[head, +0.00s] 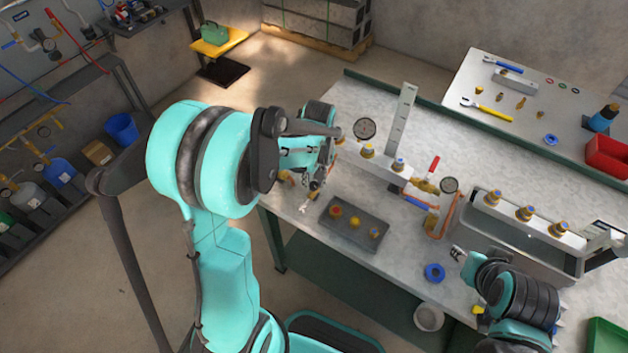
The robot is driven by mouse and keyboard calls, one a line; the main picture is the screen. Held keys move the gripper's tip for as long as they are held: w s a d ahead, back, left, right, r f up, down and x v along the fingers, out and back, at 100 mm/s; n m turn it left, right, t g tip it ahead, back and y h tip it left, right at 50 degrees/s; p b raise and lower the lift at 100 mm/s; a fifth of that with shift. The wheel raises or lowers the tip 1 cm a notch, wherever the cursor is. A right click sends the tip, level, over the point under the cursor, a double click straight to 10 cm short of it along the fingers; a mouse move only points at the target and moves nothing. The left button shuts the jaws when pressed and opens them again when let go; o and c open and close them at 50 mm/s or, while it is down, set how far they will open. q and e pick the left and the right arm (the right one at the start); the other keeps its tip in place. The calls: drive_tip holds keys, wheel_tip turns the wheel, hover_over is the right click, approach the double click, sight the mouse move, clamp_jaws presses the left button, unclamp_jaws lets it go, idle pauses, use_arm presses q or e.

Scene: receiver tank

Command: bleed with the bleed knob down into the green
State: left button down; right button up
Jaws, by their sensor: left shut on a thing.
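My left gripper (316,180) is shut at the left end of the pale valve bar on the bench. Its fingers and wrist hide what it holds, so I cannot make out the bleed knob. A round gauge (365,128) stands above the bar just right of this gripper.
A dark tray (350,245) with several coloured caps lies in front of the bar. An upright scale (402,117) stands behind it. A blue ring (434,273) and a grey water tank (480,240) are to the right. A rear bench (560,105) holds tools.

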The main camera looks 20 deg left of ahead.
sight(316, 184)
idle(0.5)
use_arm(q)
drive_tip(key=c, duration=1.3)
unclamp_jaws()
drive_tip(key=shift+o, duration=0.2)
wheel_tip(316, 184, up, 12)
drive_tip(key=shift+w+d, duration=0.2)
drive_tip(key=s+d+m+t+b, duration=0.1)
drive_tip(key=s+d+m+t, duration=0.1)
drive_tip(key=s, duration=0.4)
drive_tip(key=s+d+m+t, duration=0.3)
drive_tip(key=s+m+t, duration=0.2)
drive_tip(key=s+m, duration=0.1)
drive_tip(key=shift+s+f+t+b, duration=0.3)
drive_tip(key=shift+s+f+b, duration=0.05)
drive_tip(key=shift+f, duration=0.05)
